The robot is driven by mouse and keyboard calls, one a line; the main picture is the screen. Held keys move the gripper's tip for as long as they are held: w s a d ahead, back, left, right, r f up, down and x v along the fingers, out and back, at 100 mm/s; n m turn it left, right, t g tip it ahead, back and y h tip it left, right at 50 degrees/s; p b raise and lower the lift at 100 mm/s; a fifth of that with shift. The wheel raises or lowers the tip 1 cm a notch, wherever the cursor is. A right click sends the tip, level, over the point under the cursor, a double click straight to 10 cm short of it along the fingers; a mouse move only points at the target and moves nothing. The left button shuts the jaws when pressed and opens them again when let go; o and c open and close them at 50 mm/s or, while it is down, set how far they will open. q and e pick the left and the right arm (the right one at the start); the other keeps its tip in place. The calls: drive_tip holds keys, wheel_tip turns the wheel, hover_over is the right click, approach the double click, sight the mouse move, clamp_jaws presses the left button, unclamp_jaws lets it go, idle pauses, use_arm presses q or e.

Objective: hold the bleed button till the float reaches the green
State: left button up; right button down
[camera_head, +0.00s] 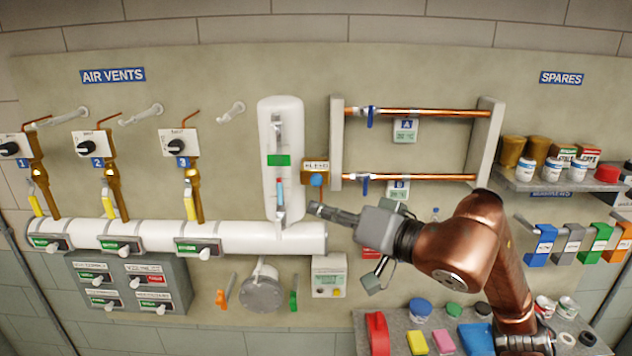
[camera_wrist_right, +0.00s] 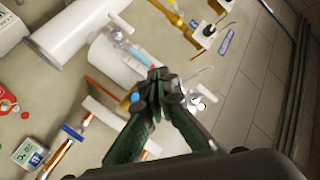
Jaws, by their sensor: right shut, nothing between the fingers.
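The bleed button is a blue round cap (camera_head: 316,180) on a brass block, under a label plate (camera_head: 315,167). It also shows in the right wrist view (camera_wrist_right: 135,97), beside the fingers. A white upright vessel (camera_head: 296,130) carries a sight tube with a green band (camera_head: 278,160). A small reddish float (camera_head: 280,181) seems to sit below the band, above a blue column (camera_head: 280,197). My right gripper (camera_head: 316,209) is shut and empty, its tips just below the button in the head view; contact cannot be told. The right wrist view shows the closed fingers (camera_wrist_right: 158,77). My left gripper is not in view.
A white horizontal pipe (camera_head: 270,237) runs below the vessel. Copper pipes with blue-handled valves (camera_head: 371,117) are right of the button. A shelf (camera_head: 560,184) holds cans and jars. A lower bench (camera_head: 400,340) holds coloured items under my right arm.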

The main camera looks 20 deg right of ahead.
sight(317, 179)
drive_tip(key=shift+w, duration=0.1)
drive_tip(key=w+d+p, duration=0.1)
drive_tip(key=w+d, duration=0.1)
drive_tip(key=w, duration=0.6)
drive_tip(key=shift+w+d, duration=0.15)
idle(1.6)
drive_tip(key=shift+w+d, duration=0.1)
drive_tip(key=shift+w, duration=0.3)
drive_tip(key=shift+w+d+p, duration=0.15)
drive_tip(key=shift+w+p, duration=0.15)
drive_tip(key=shift+w, duration=0.15)
idle(0.7)
drive_tip(key=shift+s, duration=0.15)
idle(2.7)
drive_tip(key=shift+s+a+b, duration=0.3)
drive_tip(key=shift+s+b, duration=0.05)
drive_tip(key=shift+s, duration=0.4)
